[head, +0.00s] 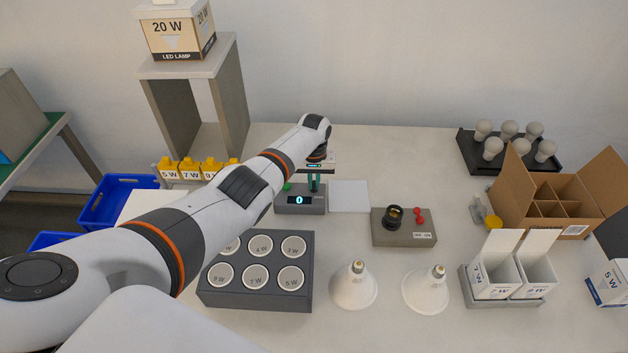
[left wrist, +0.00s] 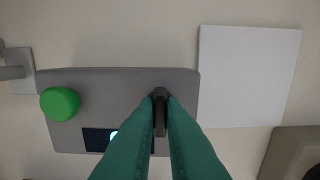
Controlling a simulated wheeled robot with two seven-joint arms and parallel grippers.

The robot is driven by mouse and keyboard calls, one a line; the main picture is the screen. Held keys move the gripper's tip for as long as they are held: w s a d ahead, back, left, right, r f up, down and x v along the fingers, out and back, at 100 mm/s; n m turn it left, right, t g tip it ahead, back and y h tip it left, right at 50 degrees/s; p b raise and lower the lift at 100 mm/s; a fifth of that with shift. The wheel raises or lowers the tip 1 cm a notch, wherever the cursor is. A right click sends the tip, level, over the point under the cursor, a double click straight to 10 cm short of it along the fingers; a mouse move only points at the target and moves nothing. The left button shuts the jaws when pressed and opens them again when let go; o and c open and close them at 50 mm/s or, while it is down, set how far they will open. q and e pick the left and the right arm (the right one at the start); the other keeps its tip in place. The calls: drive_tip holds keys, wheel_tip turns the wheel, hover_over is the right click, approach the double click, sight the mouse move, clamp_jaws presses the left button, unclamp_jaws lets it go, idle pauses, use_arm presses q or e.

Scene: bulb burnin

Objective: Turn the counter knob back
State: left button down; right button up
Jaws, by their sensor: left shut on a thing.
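The counter (head: 301,207) is a grey box in the middle of the table, with a dark display that reads 0 in the head view. In the left wrist view the counter (left wrist: 120,80) shows a green round button (left wrist: 60,103) at its left end and a black knob (left wrist: 160,118) toward its right. My left gripper (head: 314,183) reaches down over the counter. Its green fingers (left wrist: 160,98) are shut on the knob, one on each side. They cover part of the display in the wrist view. My right gripper is not in view.
A white sheet (head: 349,196) lies right of the counter. A grey box with a socket and red button (head: 404,228) stands further right. A dark block of labelled round wells (head: 256,299) and two reflector bulbs (head: 353,287) are in front. A shelf (head: 190,70) stands behind left.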

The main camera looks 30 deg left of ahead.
sight(314, 184)
use_arm(q)
drive_tip(key=shift+r, duration=0.1)
drive_tip(key=c, duration=1.5)
unclamp_jaws()
drive_tip(key=shift+r, duration=0.4)
wheel_tip(314, 184, up, 11)
drive_tip(key=shift+r, duration=0.1)
